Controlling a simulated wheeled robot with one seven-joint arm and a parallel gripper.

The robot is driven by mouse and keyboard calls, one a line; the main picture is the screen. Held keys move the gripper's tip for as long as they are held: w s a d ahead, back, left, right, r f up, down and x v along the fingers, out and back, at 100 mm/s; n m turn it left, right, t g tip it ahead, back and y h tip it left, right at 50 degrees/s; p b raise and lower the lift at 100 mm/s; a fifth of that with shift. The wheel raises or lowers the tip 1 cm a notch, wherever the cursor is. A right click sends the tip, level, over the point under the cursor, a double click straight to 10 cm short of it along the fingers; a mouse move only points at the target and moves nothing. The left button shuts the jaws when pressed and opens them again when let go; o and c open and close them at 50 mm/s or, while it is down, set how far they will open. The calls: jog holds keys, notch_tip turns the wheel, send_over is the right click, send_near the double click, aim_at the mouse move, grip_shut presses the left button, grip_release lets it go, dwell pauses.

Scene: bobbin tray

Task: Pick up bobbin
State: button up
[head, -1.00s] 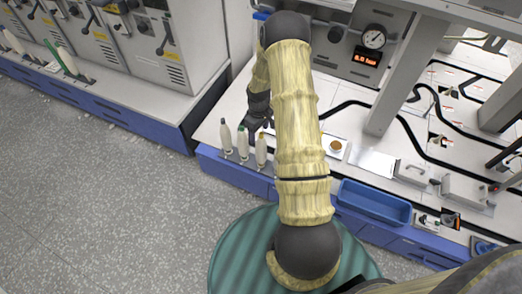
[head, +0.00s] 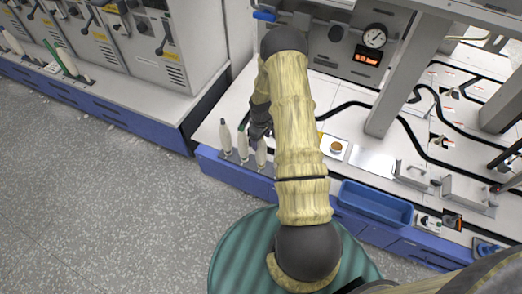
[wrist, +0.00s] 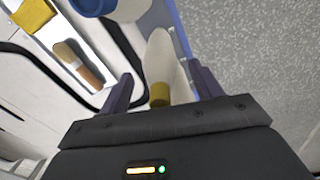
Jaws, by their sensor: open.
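Three pale cone-shaped bobbins stand in a row at the bench's front left corner: a dark-tipped one (head: 226,138), a middle one (head: 242,146), and the rightmost one (head: 261,154). In the wrist view, my gripper (wrist: 162,90) is open, with one dark finger on each side of a pale bobbin (wrist: 161,62) with a yellow tip. The bobbin's tip points toward the palm. I see no finger clearly touching it.
A blue tray (head: 375,203) lies at the bench's front edge, right of my arm. The wrist view shows a wooden-handled brush (wrist: 76,62) and a blue-and-white object (wrist: 100,8) close by.

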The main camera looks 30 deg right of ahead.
jog(key=shift+c, duration=0.3)
jog(key=c, duration=1.4)
jog(key=shift+o, duration=0.2)
jog(key=shift+r, duration=0.1)
notch_tip(320, 180, up, 10)
jog(key=shift+f+p, duration=0.1)
jog(key=shift+p, duration=0.8)
